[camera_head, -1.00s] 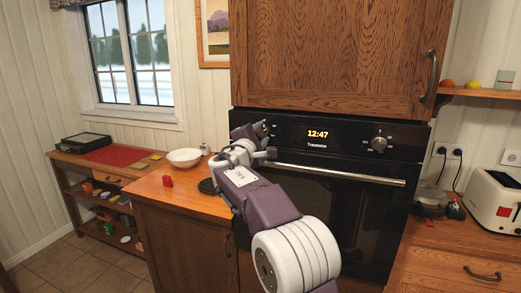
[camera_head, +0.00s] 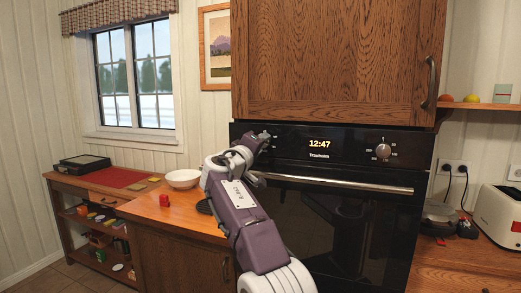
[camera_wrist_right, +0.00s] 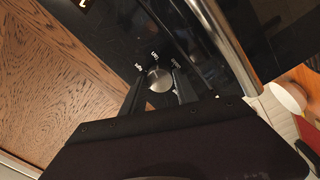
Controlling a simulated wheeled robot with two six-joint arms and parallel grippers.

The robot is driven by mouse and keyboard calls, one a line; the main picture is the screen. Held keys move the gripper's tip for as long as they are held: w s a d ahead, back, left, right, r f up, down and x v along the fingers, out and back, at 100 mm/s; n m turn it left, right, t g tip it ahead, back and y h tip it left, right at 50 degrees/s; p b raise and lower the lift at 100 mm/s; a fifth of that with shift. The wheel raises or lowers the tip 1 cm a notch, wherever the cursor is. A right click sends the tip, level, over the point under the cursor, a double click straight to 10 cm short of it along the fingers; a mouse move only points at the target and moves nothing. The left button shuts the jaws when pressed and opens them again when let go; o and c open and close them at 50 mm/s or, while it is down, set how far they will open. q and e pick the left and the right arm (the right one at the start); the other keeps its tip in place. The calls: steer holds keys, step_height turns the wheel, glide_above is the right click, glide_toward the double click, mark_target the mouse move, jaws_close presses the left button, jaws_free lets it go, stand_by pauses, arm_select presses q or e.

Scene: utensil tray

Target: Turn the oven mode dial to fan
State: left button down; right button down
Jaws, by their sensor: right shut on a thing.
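The oven mode dial (camera_wrist_right: 159,79) is a round silver knob on the black oven panel, with small white labels around it. I cannot read its pointer or labels surely. My right gripper (camera_wrist_right: 160,75) is shut on the dial, one dark finger on each side. In the head view my right gripper (camera_head: 256,143) is at the left end of the oven panel and hides the dial. The oven (camera_head: 340,215) has a lit clock showing 12:47. My left gripper is not in view.
A second dial (camera_head: 383,151) is on the panel's right. The oven's steel handle (camera_head: 345,184) runs just below the panel, and a wooden cabinet (camera_head: 330,60) hangs above.

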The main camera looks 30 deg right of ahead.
steer(key=shift+m, duration=1.1)
steer(key=c, duration=0.9)
jaws_free()
steer(key=shift+a+f+b, duration=0.1)
steer(key=shift+a+b, duration=0.05)
steer(key=shift+b, duration=0.25)
steer(key=b+v, duration=0.3)
steer(key=v, duration=0.5)
steer(key=shift+s+a+b, duration=0.3)
steer(key=shift+b, duration=0.05)
